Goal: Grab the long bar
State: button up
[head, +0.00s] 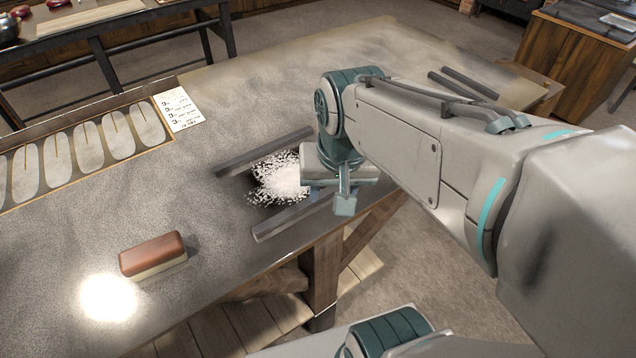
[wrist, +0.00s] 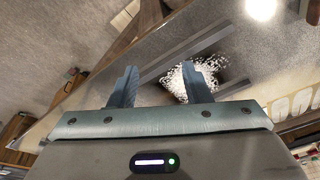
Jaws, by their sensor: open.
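Two long grey bars lie roughly parallel on the table. The far bar (head: 262,153) is behind a patch of white granules (head: 276,180), and the near bar (head: 287,218) lies by the table's front edge. My gripper (head: 333,197) is over the right end of this pair, with its jaws apart and nothing seen between them. In the wrist view, my gripper (wrist: 162,84) has one finger on each side of the near bar's end (wrist: 195,48). The far bar's end (wrist: 234,88) lies beyond the right finger.
A brown-topped block (head: 152,255) sits at the left front of the table (head: 330,60). A tray of oval pieces (head: 85,148) and a printed card (head: 178,110) lie at the left. Two dark bars (head: 470,83) lie at the back right behind my arm.

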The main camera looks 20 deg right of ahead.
jog(key=w+f+m+g+b, duration=0.2)
jog(key=w+m+g+b, duration=0.15)
jog(key=w+m, duration=0.75)
jog(key=shift+m+t, duration=0.35)
jog(key=shift+m, duration=0.05)
jog(key=f, duration=0.7)
jog(key=shift+w+d+f+b, duration=0.2)
jog(key=shift+w+f+b, duration=0.05)
jog(key=shift+f+b, duration=0.15)
jog(key=shift+w+a+f+p, duration=0.15)
jog(key=shift+f+p, duration=0.05)
jog(key=shift+f, duration=1.15)
jog(key=shift+w+a+f+p, duration=0.15)
jog(key=shift+f, duration=1.2)
jog(key=shift+c, duration=0.3)
grip_shut()
jog(key=shift+w+r, duration=0.1)
